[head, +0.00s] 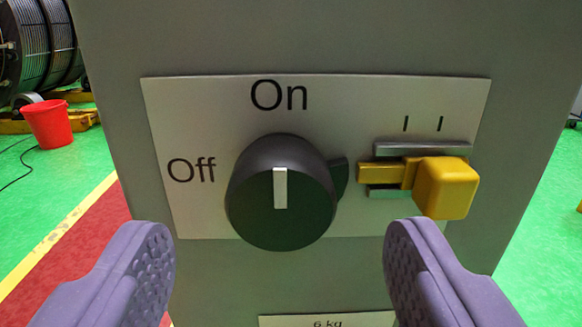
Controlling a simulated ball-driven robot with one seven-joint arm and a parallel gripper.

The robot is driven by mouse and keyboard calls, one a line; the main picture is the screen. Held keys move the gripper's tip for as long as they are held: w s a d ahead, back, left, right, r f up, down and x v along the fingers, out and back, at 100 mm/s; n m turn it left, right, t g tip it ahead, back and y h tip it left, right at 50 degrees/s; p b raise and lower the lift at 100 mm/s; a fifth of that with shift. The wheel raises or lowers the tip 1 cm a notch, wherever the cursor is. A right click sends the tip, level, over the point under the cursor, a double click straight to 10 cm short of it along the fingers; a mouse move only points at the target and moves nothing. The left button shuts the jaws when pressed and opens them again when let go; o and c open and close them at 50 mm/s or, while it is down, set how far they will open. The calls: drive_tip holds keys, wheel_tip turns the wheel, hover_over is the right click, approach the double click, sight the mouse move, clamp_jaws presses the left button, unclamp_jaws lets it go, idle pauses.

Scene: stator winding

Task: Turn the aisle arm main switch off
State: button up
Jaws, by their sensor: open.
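The main switch is a round black knob (280,195) on a pale label plate (210,110) fixed to a grey cabinet face. Its white pointer mark stands upright, toward the word On above; Off is printed to the left. A yellow slider with a block-shaped handle (446,187) sits on a grey rail right of the knob. A small dark tab sticks out at the knob's right side, near the slider's left end. My gripper (278,260) is open and empty, its two purple fingers low in the view, apart on either side of the knob and not seen touching it.
A second label reading 6 kg (327,321) is cut off at the bottom. Behind the cabinet at left are a red bucket (47,124), a large dark drum (40,45) and a cable on the green floor. The space directly before the knob looks clear.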

sight(281, 205)
drive_tip(key=w, duration=0.4)
drive_tip(key=shift+w+d, duration=0.1)
drive_tip(key=shift+w, duration=0.25)
drive_tip(key=shift+s, duration=0.1)
drive_tip(key=c, duration=1.1)
drive_tip(key=shift+o, duration=0.2)
